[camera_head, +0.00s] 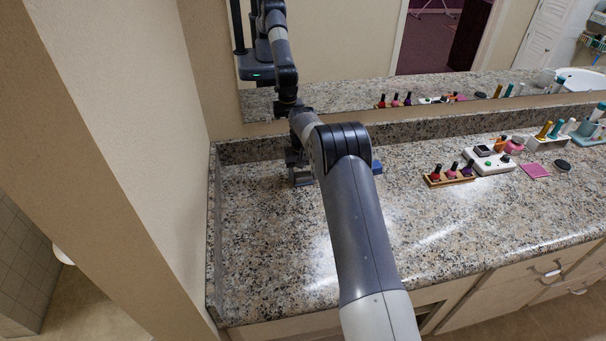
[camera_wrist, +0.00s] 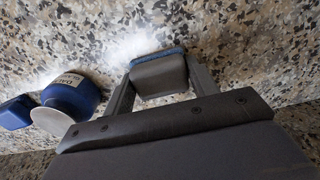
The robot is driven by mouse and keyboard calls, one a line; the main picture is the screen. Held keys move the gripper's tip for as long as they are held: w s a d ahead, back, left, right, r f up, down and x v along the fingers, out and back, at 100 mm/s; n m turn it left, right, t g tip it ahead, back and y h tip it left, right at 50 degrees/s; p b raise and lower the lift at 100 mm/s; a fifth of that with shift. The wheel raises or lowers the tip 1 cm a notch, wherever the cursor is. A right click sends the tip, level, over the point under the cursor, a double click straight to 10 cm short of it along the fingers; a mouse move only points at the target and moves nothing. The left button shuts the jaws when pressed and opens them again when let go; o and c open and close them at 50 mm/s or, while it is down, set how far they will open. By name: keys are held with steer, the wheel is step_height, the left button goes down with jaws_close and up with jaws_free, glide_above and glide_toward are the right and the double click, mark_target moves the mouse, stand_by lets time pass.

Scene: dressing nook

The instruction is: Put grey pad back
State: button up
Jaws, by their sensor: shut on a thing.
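The grey pad (camera_wrist: 160,74) is between the two fingers of my gripper (camera_wrist: 160,85) in the wrist view, with a blue strip along its far edge. My gripper is shut on it, low over the speckled counter. I cannot tell whether the pad touches the counter. In the head view my gripper (camera_head: 298,168) is at the back left of the counter, and my arm hides much of that area.
The granite counter (camera_head: 265,240) is clear at the front left. A blue jar (camera_wrist: 72,97) and a blue box (camera_wrist: 14,112) stand beside my gripper. Nail polish in a wooden tray (camera_head: 449,178), a white device (camera_head: 490,160) and a pink pad (camera_head: 535,170) are to the right.

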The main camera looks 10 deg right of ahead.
mark_target(303, 174)
steer(key=o, duration=1)
steer(key=shift+c, duration=0.2)
step_height(303, 174, up, 12)
steer(key=shift+r, duration=0.15)
step_height(303, 174, down, 12)
steer(key=shift+r+p, duration=0.15)
steer(key=shift+p, duration=0.15)
steer(key=shift+r, duration=1.45)
